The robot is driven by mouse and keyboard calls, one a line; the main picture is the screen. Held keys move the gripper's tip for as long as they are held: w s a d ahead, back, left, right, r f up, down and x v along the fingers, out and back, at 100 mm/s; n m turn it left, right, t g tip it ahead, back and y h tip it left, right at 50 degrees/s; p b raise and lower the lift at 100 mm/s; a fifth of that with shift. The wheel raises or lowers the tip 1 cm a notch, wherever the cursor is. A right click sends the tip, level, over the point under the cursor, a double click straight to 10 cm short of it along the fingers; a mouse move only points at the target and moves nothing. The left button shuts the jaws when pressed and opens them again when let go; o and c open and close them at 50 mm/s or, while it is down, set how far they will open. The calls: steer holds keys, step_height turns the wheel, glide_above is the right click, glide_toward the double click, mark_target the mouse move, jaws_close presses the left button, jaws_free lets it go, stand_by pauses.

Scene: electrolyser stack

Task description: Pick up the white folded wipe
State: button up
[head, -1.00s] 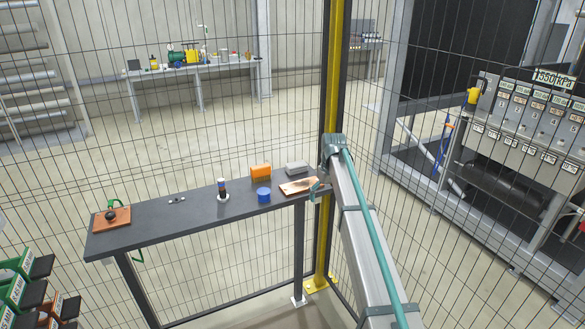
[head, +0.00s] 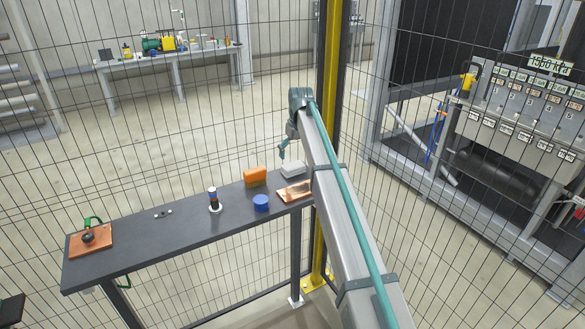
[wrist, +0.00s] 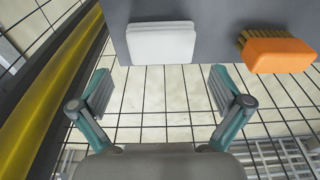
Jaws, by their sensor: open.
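The white folded wipe (head: 292,170) lies flat at the far right of the dark narrow shelf, and looks pale grey in the head view. In the wrist view the wipe (wrist: 161,44) lies near the shelf's edge, ahead of the fingertips and roughly centred between them. My gripper (wrist: 160,90) is open and empty, its fingers spread wider than the wipe. In the head view my gripper (head: 282,154) hangs above the far edge of the shelf, just behind and left of the wipe, apart from it.
An orange brush (head: 255,177) lies left of the wipe. A copper-coloured plate (head: 293,192) and a blue round item (head: 261,203) lie nearer. A small bottle (head: 214,200) stands further left. Mesh fencing and a yellow post (head: 326,130) stand close to the shelf's right end.

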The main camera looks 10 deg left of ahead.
mark_target(293, 165)
steer(key=shift+w+a+f+p, duration=0.1)
steer(key=shift+f+p, duration=0.3)
steer(key=shift+f, duration=0.75)
steer(key=shift+w+a+f+p, duration=0.15)
steer(key=shift+f+p, duration=0.25)
steer(key=shift+f, duration=0.7)
steer(key=shift+w+a+f+p, duration=0.1)
steer(key=shift+f+p, duration=0.3)
steer(key=shift+f, duration=0.75)
steer(key=c, duration=0.7)
steer(key=shift+r, duration=0.1)
steer(key=shift+r+b, duration=0.3)
steer(key=shift+r, duration=0.4)
steer(key=s+d+r+b, duration=0.1)
steer(key=s+r, duration=0.2)
steer(key=s, duration=0.1)
steer(key=s+d+r+b, duration=0.2)
steer(key=s+r, duration=0.2)
steer(key=s, duration=0.1)
steer(key=s+d+r+b, duration=0.1)
steer(key=s+r, duration=0.3)
steer(key=shift+s+d+r+b, duration=0.15)
steer(key=shift+d+r+b, duration=0.15)
steer(key=shift+b, duration=0.1)
